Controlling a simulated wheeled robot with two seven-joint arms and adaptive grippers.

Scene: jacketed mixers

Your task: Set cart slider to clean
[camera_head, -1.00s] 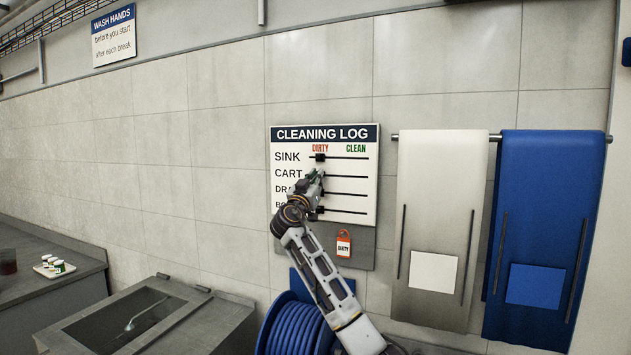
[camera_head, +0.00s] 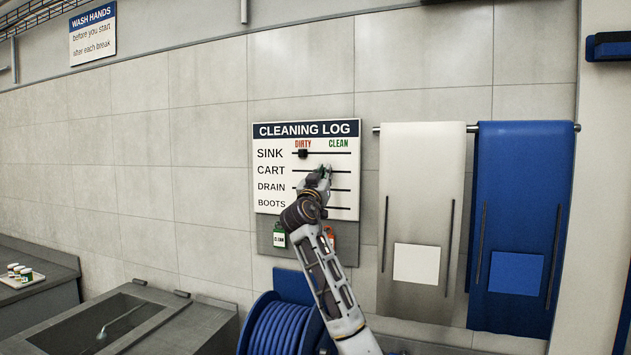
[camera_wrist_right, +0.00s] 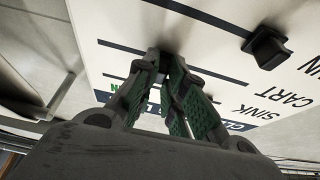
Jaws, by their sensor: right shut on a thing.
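The white cleaning log board (camera_head: 270,185) hangs on the wall, with rows for sink, cart, drain and boots under red DIRTY and green CLEAN headings. My right gripper (camera_head: 324,172) is at the cart row, near the middle of its black track. In the right wrist view, its green-padded fingers (camera_wrist_right: 172,62) are closed together at that track (camera_wrist_right: 225,77). They are shut on the cart slider, whose knob is mostly hidden between them. My left gripper is out of view.
The sink slider (camera_head: 303,153) sits at the dirty side. Another black knob (camera_wrist_right: 268,47) stands on the drain track. A green tag (camera_head: 279,235) and a partly covered red tag (camera_head: 329,237) hang below. White (camera_head: 420,190) and blue (camera_head: 525,185) aprons hang right.

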